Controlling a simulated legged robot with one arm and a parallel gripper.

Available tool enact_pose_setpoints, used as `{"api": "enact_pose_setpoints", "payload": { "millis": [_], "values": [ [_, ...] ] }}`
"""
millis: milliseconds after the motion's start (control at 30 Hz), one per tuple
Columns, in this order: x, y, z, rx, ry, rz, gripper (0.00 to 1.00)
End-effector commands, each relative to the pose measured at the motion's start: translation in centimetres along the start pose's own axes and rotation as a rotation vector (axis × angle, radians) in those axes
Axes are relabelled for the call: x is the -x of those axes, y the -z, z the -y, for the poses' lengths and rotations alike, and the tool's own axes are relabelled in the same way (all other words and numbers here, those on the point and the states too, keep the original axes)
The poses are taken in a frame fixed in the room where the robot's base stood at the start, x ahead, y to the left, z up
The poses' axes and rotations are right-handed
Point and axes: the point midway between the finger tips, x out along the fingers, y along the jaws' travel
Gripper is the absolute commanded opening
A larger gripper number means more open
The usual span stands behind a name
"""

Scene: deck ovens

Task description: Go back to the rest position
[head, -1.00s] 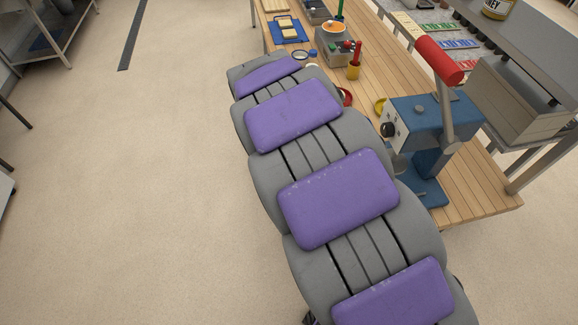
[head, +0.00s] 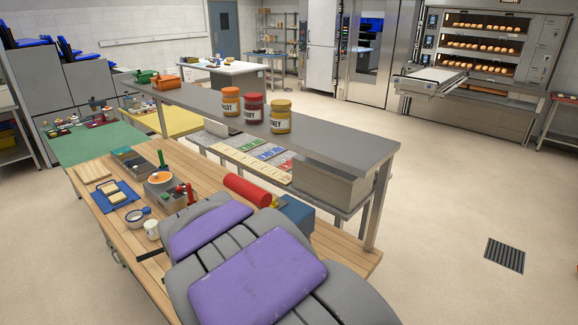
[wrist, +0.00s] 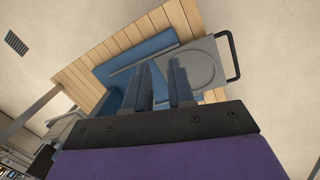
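My gripper (wrist: 164,82) shows in the wrist view. Its two dark fingers stand apart with a gap between them, and nothing is seen held. Behind the fingers are a blue machine (wrist: 118,74) with a grey plate and black handle (wrist: 234,58), on the wooden bench top (wrist: 92,75). In the head view my purple-padded arm lies across the lower middle, and my gripper is not visible there. A red roller-shaped handle (head: 247,190) and part of the blue machine (head: 297,213) show beside my arm; the rest is hidden.
A wooden workbench (head: 150,205) carries sandwiches on a blue mat (head: 127,203), a white cup (head: 151,229) and a bowl (head: 136,217). A raised metal shelf (head: 330,150) holds an apricot jar (head: 231,102) and two others. Floor on the right is open, with a drain grate (head: 505,254).

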Motion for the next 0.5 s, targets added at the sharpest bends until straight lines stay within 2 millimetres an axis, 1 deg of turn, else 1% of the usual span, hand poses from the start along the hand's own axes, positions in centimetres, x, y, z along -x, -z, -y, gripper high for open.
{"api": "enact_pose_setpoints", "payload": {
  "millis": [33, 67, 100, 167, 200, 267, 300, 367, 400, 467, 500],
  "values": [
    [0.4, -1.8, -2.5, -0.055, 0.012, 0.011, 0.23],
    [0.5, -2.9, -3.6, -0.081, 0.019, 0.02, 0.23],
    [0.6, -4.4, -5.0, -0.116, 0.027, 0.032, 0.23],
    [0.6, -6.6, -6.8, -0.165, 0.04, 0.049, 0.23],
    [0.7, -8.1, -7.8, -0.198, 0.05, 0.058, 0.23],
    [0.6, -10.5, -9.1, -0.243, 0.066, 0.077, 0.23],
    [0.7, -12.1, -9.8, -0.273, 0.077, 0.083, 0.23],
    [0.5, -14.7, -10.7, -0.314, 0.094, 0.099, 0.23],
    [0.5, -16.3, -11.1, -0.342, 0.105, 0.105, 0.23],
    [0.3, -18.8, -11.5, -0.382, 0.124, 0.116, 0.23],
    [0.1, -20.4, -11.5, -0.407, 0.138, 0.123, 0.23]
  ]
}}
